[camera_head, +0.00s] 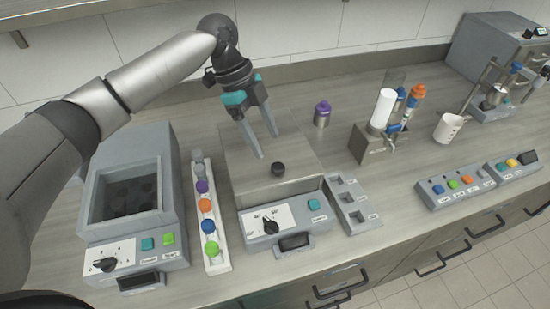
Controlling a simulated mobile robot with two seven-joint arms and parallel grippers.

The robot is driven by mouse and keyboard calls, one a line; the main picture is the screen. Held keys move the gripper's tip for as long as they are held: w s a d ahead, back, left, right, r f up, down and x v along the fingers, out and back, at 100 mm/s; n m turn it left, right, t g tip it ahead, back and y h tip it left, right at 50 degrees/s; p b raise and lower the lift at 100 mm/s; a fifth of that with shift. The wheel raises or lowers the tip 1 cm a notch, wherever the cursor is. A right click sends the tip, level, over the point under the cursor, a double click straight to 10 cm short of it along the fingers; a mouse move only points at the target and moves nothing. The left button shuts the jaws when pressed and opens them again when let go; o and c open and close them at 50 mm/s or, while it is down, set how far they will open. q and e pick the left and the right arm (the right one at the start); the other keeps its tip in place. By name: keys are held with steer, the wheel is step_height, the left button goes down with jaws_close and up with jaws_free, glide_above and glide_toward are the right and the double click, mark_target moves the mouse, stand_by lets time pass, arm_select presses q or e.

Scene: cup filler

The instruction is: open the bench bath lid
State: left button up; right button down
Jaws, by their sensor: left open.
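The bench bath (287,234) is a grey box in the middle of the bench, with a dial, a teal button and a black front handle. Its flat grey lid (245,180) lies shut over the top. I cannot tell how far the fingertips are above the lid. My right gripper is not in view.
A second grey device (134,205) with a recessed top stands at the left. A white rack (218,261) with several coloured caps is close left of the bath. A grey slotted holder (352,205) is close right. A purple-capped bottle (322,115) stands behind.

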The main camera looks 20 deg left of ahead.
mark_target(278, 166)
arm_select(q)
steer(key=x, duration=0.7)
steer(key=shift+r, duration=0.1)
jaws_close()
stand_by(0.3)
stand_by(0.9)
